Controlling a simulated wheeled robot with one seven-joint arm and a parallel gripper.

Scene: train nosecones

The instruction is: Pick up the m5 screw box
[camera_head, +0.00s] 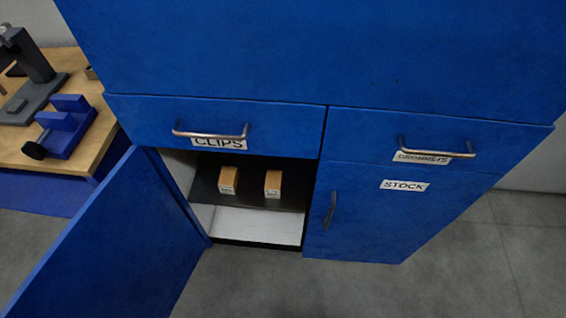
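Two small orange-brown boxes with white labels stand side by side on a dark shelf (250,203) inside the open lower left compartment of a blue cabinet. They are the left box (228,180) and the right box (273,184). The print on their labels is too small to read, so I cannot tell which one is the m5 screw box. A gap separates the two boxes. My gripper is not in view.
The open cabinet door (110,245) swings out to the left front. Above the compartment is a shut drawer marked CLIPS (215,130). The STOCK door (370,215) is shut. A wooden workbench (85,140) with tools stands at left.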

